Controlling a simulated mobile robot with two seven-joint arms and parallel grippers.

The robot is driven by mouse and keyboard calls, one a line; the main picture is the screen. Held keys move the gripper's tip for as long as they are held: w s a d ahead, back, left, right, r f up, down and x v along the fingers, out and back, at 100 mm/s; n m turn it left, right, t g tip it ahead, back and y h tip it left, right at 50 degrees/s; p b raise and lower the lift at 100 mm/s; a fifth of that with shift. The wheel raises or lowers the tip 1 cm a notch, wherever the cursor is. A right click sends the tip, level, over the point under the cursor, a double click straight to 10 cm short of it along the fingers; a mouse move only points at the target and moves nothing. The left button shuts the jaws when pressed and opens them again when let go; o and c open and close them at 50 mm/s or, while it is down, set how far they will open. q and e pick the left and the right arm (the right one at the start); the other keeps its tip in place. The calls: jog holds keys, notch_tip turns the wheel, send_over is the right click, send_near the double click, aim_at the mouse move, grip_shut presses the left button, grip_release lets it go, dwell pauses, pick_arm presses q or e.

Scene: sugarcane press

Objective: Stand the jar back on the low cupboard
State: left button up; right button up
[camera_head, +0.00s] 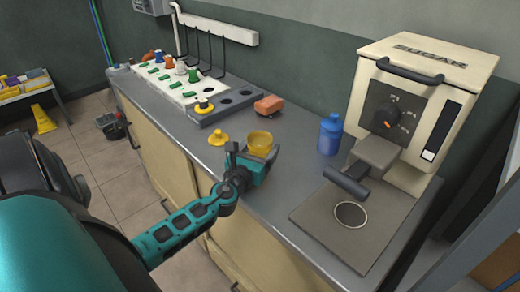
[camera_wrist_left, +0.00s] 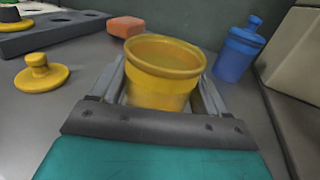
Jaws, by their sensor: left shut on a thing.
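The yellow jar (camera_head: 262,143) is open at the top and upright. My left gripper (camera_head: 254,163) is shut on it, with one finger on each side, as the left wrist view shows around the jar (camera_wrist_left: 162,75). The jar is over the grey top of the low cupboard (camera_head: 262,207); whether its base touches the top is hidden by the gripper. A yellow knobbed lid (camera_head: 218,138) lies on the top to the left of the jar, and also shows in the left wrist view (camera_wrist_left: 42,75). My right gripper is not in view.
A blue lidded jar (camera_head: 330,134) stands to the right, before the sugar press (camera_head: 412,110). An orange block (camera_head: 268,105) lies behind. A grey holed tray (camera_head: 222,108) and a white rack (camera_head: 178,83) with several coloured items stand at the back left.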

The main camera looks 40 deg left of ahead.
pick_arm(q)
jog(key=o, duration=1.3)
jog(key=shift+f, duration=0.1)
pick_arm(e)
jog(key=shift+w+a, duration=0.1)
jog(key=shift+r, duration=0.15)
pick_arm(q)
jog(key=shift+s+r+p, duration=0.1)
jog(key=shift+r+p, duration=0.15)
jog(key=shift+p, duration=0.05)
jog(key=v, duration=0.5)
jog(key=b+v, duration=0.1)
jog(key=v, duration=0.4)
jog(key=shift+s+d+f, duration=0.1)
jog(key=shift+d+f, duration=0.05)
jog(key=shift+f, duration=0.05)
jog(key=shift+b+v, duration=0.3)
jog(key=shift+v, duration=0.55)
jog(key=shift+r, duration=0.15)
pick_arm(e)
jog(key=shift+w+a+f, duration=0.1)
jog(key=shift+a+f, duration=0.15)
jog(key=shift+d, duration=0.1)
